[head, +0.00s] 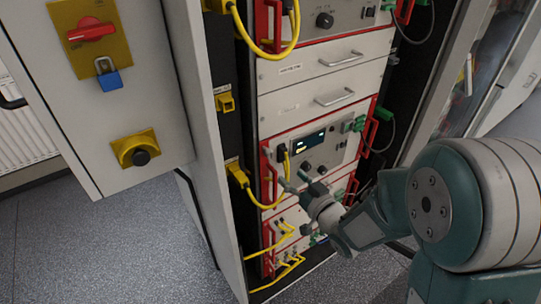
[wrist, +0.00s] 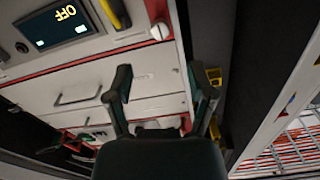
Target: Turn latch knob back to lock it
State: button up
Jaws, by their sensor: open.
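A small pale round knob with a slot (wrist: 160,31) shows in the wrist view on the instrument's edge, beside a yellow plug. It looks like the latch knob, but I cannot tell whether it is locked. My gripper (wrist: 158,68) is open and empty, its two dark fingers spread below the knob in the picture and apart from it. In the head view my gripper (head: 295,179) is at the left side of the instrument with the lit display (head: 308,142), near a yellow cable. The knob is not clearly visible there.
Yellow cables (head: 242,180) hang along the rack's left side, close to my gripper. Red handles (head: 268,178) stick out from the instruments. A grey panel at left carries a red switch (head: 91,30), a blue padlock (head: 109,80) and a black knob (head: 141,157). Floor (head: 100,235) at lower left is clear.

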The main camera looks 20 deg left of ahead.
aim_at(271, 156)
jog(key=x, duration=1)
jog(key=shift+w+a, duration=0.15)
jog(key=shift+w, duration=0.05)
grip_shut()
